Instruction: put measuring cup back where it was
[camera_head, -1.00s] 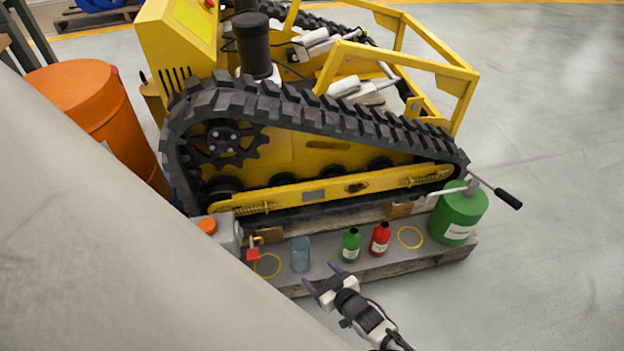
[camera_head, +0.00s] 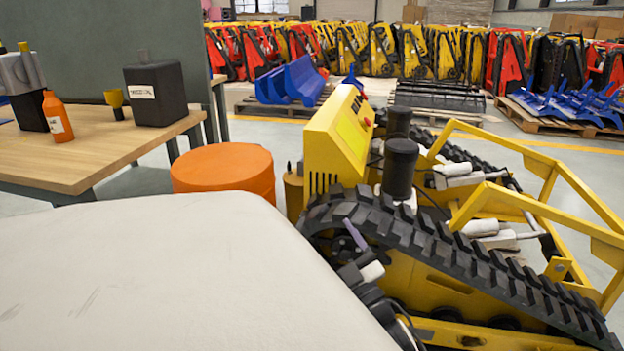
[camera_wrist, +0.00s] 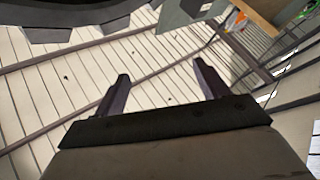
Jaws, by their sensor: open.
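I cannot make out a measuring cup in either current view, and the pallet edge with its bottles and yellow rings is outside the head view. My gripper (camera_wrist: 160,82) is open and empty in the wrist view, with clear space between its two dark fingers. In the head view my gripper (camera_head: 356,238) is partly visible beside the black track (camera_head: 440,245) of the yellow tracked carrier (camera_head: 340,130). One purple finger points up there, and a pale foreground surface hides part of the arm.
A wooden workbench (camera_head: 95,160) at left bears an orange bottle (camera_head: 57,117), a yellow funnel (camera_head: 114,101) and a black labelled container (camera_head: 156,95). An orange drum (camera_head: 222,170) stands between bench and carrier. Blue parts (camera_head: 292,80) lie on a pallet behind.

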